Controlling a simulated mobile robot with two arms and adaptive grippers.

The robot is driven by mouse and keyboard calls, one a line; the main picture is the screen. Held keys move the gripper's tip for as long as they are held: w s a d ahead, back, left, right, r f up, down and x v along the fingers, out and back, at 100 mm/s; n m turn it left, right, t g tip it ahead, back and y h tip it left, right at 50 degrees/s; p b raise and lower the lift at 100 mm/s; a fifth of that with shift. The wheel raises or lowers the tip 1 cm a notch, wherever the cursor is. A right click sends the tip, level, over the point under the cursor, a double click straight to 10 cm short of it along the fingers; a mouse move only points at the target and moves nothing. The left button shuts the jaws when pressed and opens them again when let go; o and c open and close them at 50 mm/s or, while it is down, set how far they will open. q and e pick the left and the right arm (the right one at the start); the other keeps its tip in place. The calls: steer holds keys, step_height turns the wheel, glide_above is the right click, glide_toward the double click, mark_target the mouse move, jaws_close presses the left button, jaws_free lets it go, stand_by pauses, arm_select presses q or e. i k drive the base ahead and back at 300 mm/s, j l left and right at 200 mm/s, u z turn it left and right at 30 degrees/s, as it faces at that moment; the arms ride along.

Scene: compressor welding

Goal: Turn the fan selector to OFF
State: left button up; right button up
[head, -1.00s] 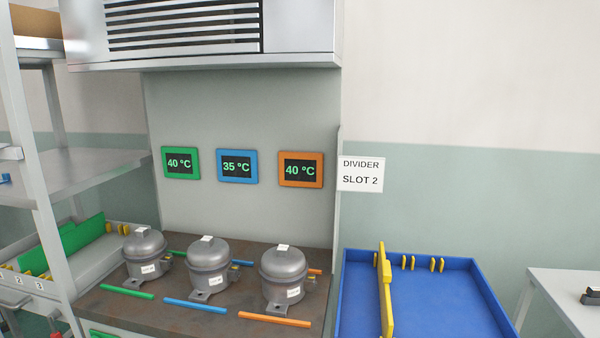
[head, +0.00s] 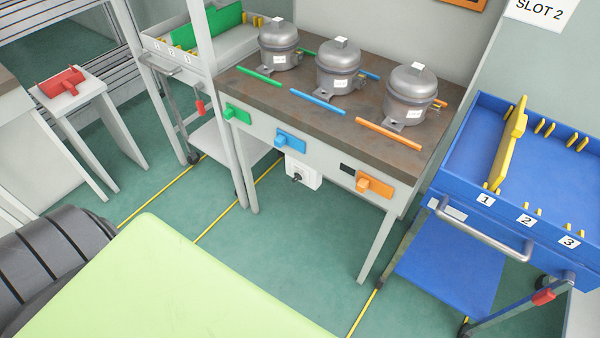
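A white box with a black knob (head: 297,177) hangs under the front of the welding bench. It looks like the fan selector. The knob's setting and any markings on the box are too small to read. Neither of my grippers is in view, and nothing touches the knob.
The bench (head: 290,102) carries three grey compressors, with green, blue (head: 290,141) and orange (head: 374,184) handles on its front. A blue cart (head: 470,222) with a yellow divider stands right, a grey cart (head: 165,55) left. A red part (head: 62,82) sits on a white stand.

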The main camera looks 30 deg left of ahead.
mark_target(298, 176)
steer(key=u, duration=1.05)
steer(key=k+j, duration=0.1)
steer(key=j, duration=0.8)
steer(key=k+z, duration=0.05)
